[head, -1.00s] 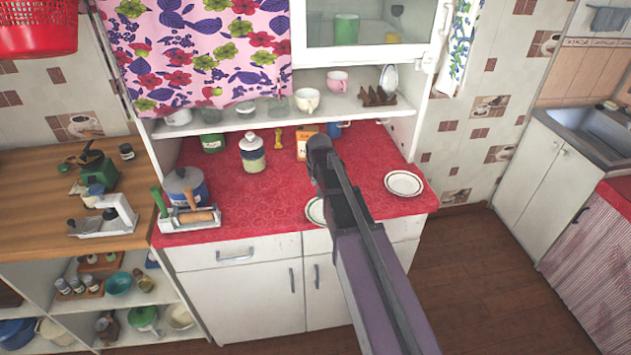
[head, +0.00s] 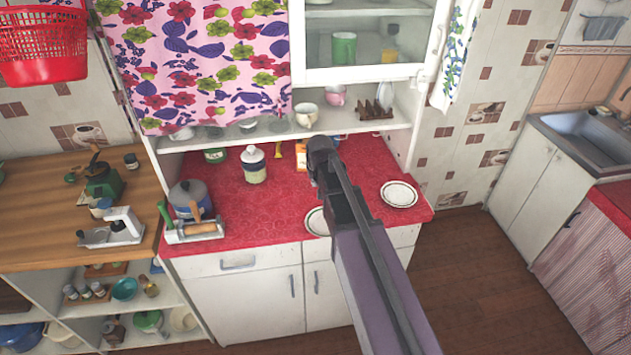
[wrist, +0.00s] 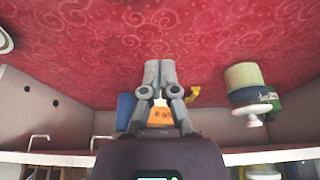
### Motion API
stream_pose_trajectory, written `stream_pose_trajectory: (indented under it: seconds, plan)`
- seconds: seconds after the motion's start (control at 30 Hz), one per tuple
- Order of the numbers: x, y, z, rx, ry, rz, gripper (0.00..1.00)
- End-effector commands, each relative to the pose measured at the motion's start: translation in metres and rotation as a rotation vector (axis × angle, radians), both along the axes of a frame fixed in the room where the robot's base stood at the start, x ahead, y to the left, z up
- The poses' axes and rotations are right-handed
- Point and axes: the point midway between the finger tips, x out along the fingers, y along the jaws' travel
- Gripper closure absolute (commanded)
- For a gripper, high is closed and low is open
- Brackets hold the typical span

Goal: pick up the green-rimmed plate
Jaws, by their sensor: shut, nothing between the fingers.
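Two white plates lie on the red counter in the head view. One plate (head: 315,222) is half hidden behind my arm near the front edge; its rim looks greenish. The other plate (head: 398,194) lies in full view at the right, with a thin dark rim line. My gripper (head: 322,150) is shut and empty, above the back part of the counter and beyond the half-hidden plate. In the wrist view my closed fingers (wrist: 160,72) show against the red cloth. A piece of a white plate (wrist: 4,42) shows at the left edge there.
A lidded jar (head: 254,164), a pot (head: 189,196) and a holder with handled tools (head: 193,230) stand left on the counter. An orange box (wrist: 160,117) stands near the back. A shelf (head: 284,133) with cups overhangs the rear. The counter between jar and plates is clear.

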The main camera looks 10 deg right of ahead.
Motion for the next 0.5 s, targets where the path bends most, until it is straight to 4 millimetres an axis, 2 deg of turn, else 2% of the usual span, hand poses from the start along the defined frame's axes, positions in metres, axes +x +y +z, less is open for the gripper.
stream_pose_trajectory:
  seconds: [0.37,0.5]
  plan:
    - [-0.0006,0.0,0.0014,0.0,0.0,0.0,1.0]
    - [-0.0065,-0.0009,0.0002,0.0,0.007,0.0,0.58]
